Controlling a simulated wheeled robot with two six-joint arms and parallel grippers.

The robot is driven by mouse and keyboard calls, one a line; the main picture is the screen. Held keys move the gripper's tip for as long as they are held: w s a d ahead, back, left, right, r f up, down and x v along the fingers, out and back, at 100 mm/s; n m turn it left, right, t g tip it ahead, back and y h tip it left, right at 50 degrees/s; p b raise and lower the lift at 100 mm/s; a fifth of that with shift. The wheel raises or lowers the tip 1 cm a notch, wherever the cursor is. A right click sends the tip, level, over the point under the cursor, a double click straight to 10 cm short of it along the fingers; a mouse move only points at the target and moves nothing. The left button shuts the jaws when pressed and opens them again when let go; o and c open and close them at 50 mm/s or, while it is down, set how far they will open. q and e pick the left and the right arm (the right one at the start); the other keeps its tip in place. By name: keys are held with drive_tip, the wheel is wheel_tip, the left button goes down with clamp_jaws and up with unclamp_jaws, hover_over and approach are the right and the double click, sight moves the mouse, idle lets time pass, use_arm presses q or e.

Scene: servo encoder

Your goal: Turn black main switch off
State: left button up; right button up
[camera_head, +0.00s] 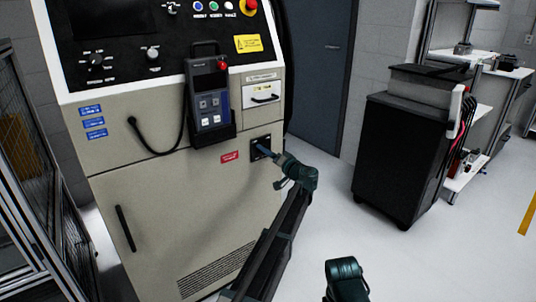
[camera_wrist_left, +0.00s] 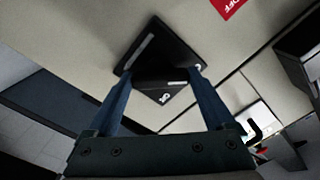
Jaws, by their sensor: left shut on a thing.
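The black main switch (camera_head: 262,146) is on the beige machine cabinet's front, to the right of a red label. In the left wrist view, its black square plate (camera_wrist_left: 168,48) and a dark knob (camera_wrist_left: 165,77) sit between my fingertips. Small white lettering shows on the plate, too blurred to read surely. My left gripper (camera_head: 272,154) reaches the switch from the lower right, and its blue fingers (camera_wrist_left: 164,85) are shut on the knob. The knob's exact angle is hard to tell. A green part of my right arm shows at the bottom; its fingers are out of view.
A handheld pendant (camera_head: 209,100) with a red button hangs on the cabinet, left of the switch, with a black cable beside it. A control panel (camera_head: 125,40) is above. A black cart (camera_head: 400,150) stands to the right. The floor (camera_head: 420,255) between is clear.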

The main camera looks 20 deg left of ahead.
use_arm(q)
drive_tip(key=o, duration=1.1)
drive_tip(key=v, duration=1.4)
